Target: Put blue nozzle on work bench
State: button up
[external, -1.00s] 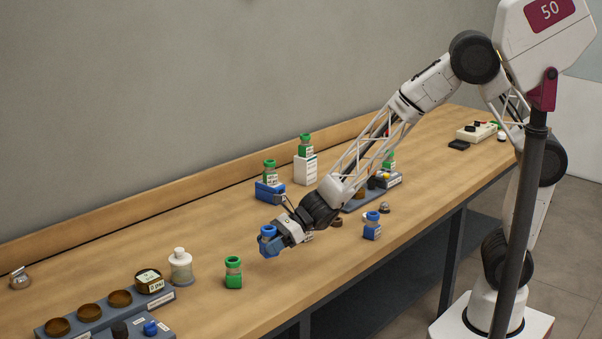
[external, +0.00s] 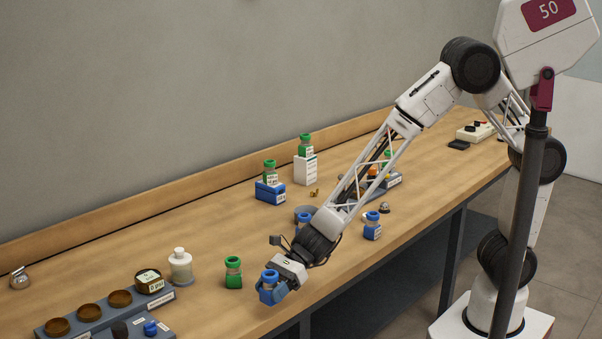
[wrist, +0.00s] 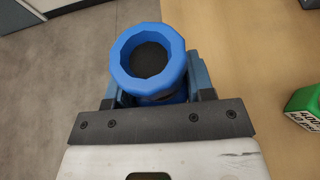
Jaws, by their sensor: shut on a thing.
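My gripper (external: 272,292) is shut on a blue nozzle (external: 270,276), a piece with a thick round blue ring on top, near the front edge of the work bench (external: 215,315). In the wrist view the nozzle (wrist: 148,60) is upright between the fingers, its dark opening facing the camera. Its lower part is mostly hidden. The bench edge runs beneath it there, with grey floor to the left and wood to the right. I cannot tell whether its base touches anything. Two similar blue-topped pieces stand on the bench, one right of my wrist (external: 372,226) and one partly behind my arm (external: 304,221).
Bare wood lies between the green bottle and the blue box (external: 270,192).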

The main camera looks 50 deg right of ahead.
jog(key=shift+s+a, duration=0.1)
jog(key=shift+s, duration=0.05)
jog(key=shift+a, duration=0.1)
send_over(212, 324)
jog(key=shift+s+d+f, duration=0.15)
jog(key=shift+f, duration=0.25)
jog(key=shift+s+d+f, duration=0.15)
jog(key=shift+f, duration=0.2)
dwell(0.3)
jog(key=shift+w+a, duration=0.25)
jog(key=shift+a, duration=0.05)
jog(key=shift+f, duration=1.75)
jog(key=shift+f, duration=0.2)
jog(key=o, duration=1.2)
jog(key=shift+c, duration=0.2)
